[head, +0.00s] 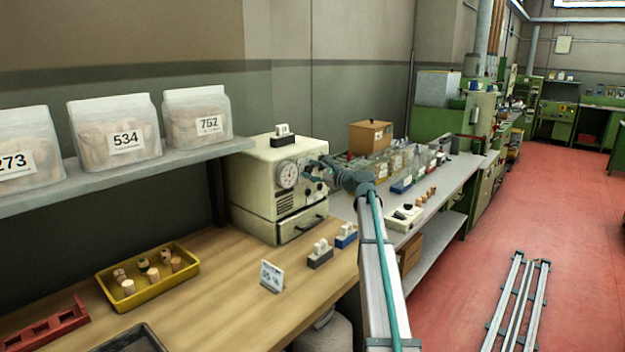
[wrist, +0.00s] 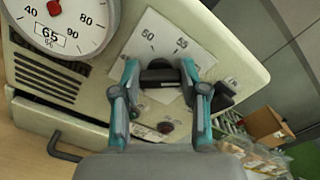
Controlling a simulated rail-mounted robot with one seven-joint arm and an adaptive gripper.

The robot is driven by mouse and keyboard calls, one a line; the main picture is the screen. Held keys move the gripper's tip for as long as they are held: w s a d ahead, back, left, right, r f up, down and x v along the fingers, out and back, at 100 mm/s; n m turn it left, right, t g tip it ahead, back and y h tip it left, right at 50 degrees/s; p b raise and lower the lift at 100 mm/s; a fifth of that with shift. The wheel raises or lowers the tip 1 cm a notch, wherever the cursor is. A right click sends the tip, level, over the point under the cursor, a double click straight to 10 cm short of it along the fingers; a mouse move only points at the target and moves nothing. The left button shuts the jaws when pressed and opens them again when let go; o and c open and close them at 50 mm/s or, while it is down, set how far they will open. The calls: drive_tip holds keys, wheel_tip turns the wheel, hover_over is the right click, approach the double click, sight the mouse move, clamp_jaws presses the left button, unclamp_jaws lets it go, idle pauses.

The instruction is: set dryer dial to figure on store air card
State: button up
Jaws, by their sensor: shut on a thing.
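The cream dryer (head: 262,185) stands at the back of the wooden bench. Its round gauge (head: 287,175) also shows in the wrist view (wrist: 62,15), with a small plate below its centre reading 65 %. My gripper (wrist: 160,78) is shut on the dark dial knob (wrist: 160,76) at the dryer's front. The fingers hide part of the scale, and I cannot tell where the knob points. A white card (head: 271,276) stands on the bench; its writing is too small to read surely.
A drawer handle (wrist: 65,150) juts out below. A yellow tray (head: 107,283) of corks, small block stands (head: 320,261) and a shelf (head: 100,181) with numbered bags are nearby.

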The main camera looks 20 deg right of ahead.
drive_tip(key=n+b, duration=0.5)
drive_tip(key=shift+f+n+b, duration=0.3)
drive_tip(key=shift+f, duration=0.1)
drive_tip(key=n+b, duration=0.4)
drive_tip(key=shift+s+a+r, duration=0.1)
drive_tip(key=shift+n, duration=0.4)
drive_tip(key=o, duration=1.1)
drive_tip(key=shift+o, duration=0.2)
drive_tip(key=v, duration=1.2)
